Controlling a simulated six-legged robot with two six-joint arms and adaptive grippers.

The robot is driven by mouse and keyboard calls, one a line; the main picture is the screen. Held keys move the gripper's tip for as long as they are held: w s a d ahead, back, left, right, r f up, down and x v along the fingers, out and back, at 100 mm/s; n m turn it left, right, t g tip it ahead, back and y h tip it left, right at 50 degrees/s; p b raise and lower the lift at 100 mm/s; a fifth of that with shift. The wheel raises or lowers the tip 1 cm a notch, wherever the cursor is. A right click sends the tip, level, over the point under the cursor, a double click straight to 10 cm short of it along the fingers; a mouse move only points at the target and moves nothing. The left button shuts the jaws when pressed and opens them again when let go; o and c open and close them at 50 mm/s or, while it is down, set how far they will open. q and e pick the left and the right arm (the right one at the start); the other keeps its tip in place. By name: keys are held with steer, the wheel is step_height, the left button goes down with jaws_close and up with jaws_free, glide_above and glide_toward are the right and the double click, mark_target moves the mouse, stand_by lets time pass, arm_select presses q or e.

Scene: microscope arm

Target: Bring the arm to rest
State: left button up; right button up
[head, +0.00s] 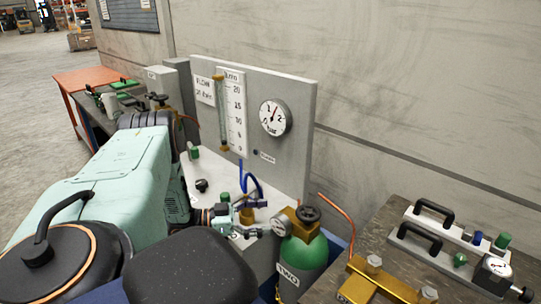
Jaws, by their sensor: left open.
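My left gripper (244,203) is small and dark in the head view, low in the middle of the picture. It is open, in front of the white bench top by the gauge panel. A blue looped hose (251,183) and a brass fitting (247,217) are close to it; I cannot tell whether it touches either. No object shows clearly between its fingers. My right gripper is not in view. No microscope can be made out.
An upright grey panel (292,165) carries a flow tube (221,112) and a round gauge (275,117). A green cylinder (306,254) marked TWO stands close on the right. A dark table (372,240) bears black-handled blocks (433,232). Open floor (40,95) lies far left.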

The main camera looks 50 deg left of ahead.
mark_target(307, 211)
arm_select(q)
steer(key=x, duration=1.2)
steer(key=shift+a, duration=0.1)
